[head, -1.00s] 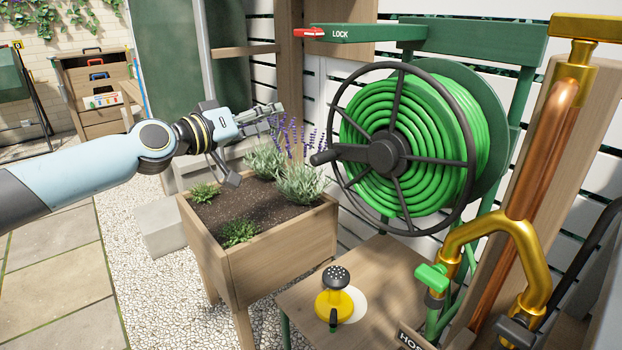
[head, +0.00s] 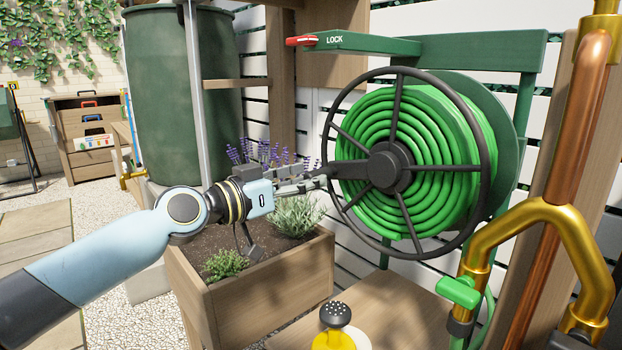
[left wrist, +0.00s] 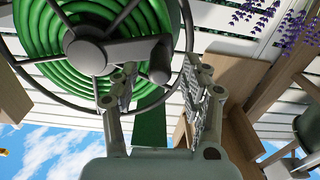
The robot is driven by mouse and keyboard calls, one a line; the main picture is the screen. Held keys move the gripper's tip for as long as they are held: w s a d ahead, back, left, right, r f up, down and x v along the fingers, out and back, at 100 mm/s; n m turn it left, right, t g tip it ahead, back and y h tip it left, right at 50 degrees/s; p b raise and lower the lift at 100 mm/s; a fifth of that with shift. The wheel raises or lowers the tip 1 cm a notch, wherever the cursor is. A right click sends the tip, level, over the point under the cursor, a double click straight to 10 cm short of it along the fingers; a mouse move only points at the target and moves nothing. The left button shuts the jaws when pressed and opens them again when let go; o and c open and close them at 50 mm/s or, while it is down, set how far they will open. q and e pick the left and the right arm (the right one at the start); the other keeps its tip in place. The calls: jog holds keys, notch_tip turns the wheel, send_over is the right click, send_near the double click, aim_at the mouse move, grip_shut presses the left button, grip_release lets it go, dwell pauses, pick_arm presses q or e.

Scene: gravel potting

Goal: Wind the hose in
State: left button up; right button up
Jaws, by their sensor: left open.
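The green hose (head: 425,150) lies in coils on the reel, behind its black spoked wheel (head: 482,210); the coils also show in the left wrist view (left wrist: 40,30). The crank arm (head: 360,168) points left from the hub. My left gripper (head: 315,182) is at the crank's outer end and partly hides the handle in the head view. In the left wrist view, the dark handle (left wrist: 160,62) lies between the open fingertips of this gripper (left wrist: 165,88). I cannot tell whether they touch it. My right gripper is not in view.
A green bar marked LOCK (head: 365,41) with a red tip (head: 300,41) is above the reel. A wooden planter (head: 270,285) stands below my left arm. Brass and copper pipes (head: 560,215) rise at right.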

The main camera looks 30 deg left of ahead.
pick_arm(q)
jog(key=shift+x, duration=0.95)
jog(key=shift+c, duration=0.4)
grip_shut()
